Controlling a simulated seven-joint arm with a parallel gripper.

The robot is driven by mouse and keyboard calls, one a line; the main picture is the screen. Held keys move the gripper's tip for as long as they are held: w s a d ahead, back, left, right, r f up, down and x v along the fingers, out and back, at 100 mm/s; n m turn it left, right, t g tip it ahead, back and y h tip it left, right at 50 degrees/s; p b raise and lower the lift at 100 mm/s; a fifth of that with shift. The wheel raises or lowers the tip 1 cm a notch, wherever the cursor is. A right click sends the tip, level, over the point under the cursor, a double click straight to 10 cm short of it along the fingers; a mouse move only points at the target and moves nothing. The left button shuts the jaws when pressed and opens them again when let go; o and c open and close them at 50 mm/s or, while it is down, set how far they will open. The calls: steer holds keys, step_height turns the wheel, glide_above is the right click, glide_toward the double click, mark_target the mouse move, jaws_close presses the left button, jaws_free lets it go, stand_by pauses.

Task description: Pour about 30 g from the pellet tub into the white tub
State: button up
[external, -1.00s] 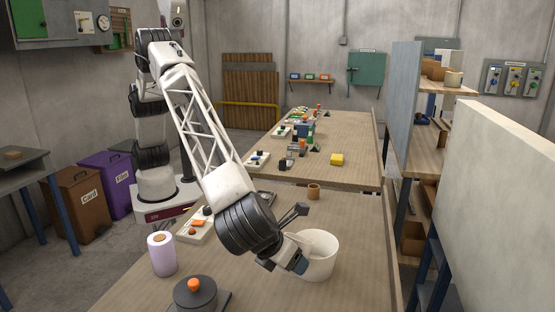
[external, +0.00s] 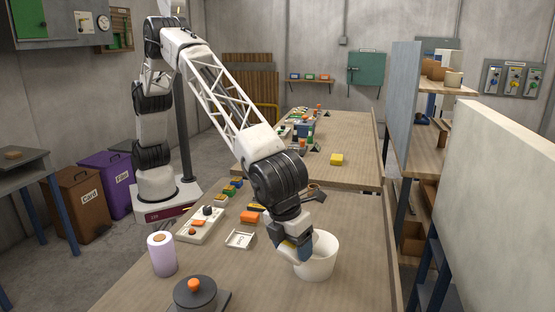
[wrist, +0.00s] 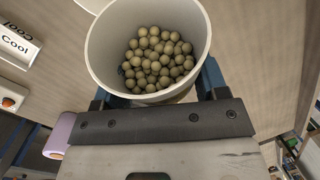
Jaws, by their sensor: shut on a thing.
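The pellet tub (wrist: 97,52) is a pale, open tub holding many round olive-brown pellets (wrist: 158,60). In the wrist view it sits between the blue fingers of my gripper (wrist: 155,92), which is shut on it. Its mouth faces the wrist camera and the pellets lie inside. In the external view my gripper (external: 298,257) points down against the left side of a pale, upright tub (external: 320,262). Its contents are hidden there.
A white tray (external: 240,239), labelled Cool in the wrist view, lies left of my gripper.

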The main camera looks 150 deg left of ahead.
steer(key=shift+a+r+h, duration=0.1)
steer(key=shift+r+h, duration=0.1)
steer(key=shift+h, duration=0.1)
steer(key=shift+f+h, duration=0.15)
steer(key=shift+h, duration=0.15)
steer(key=shift+a+f+t+h, duration=0.1)
steer(key=shift+f+t+h, duration=0.05)
steer(key=shift+t+h, duration=0.3)
stand_by(0.9)
steer(key=shift+s+a+r+t+h+p, duration=0.15)
steer(key=shift+s+a+r+h+p, duration=0.1)
steer(key=shift+a+h+p, duration=0.25)
steer(key=shift+s+a+r+t+h+p, duration=0.1)
steer(key=shift+s+a+r+h+p, duration=0.1)
steer(key=shift+a+h+p, duration=0.25)
stand_by(1.5)
steer(key=shift+s+a+r+n+t+h+p, duration=0.15)
steer(key=shift+a+r+n+t+h+p, duration=0.3)
steer(key=shift+h, duration=0.65)
stand_by(2.5)
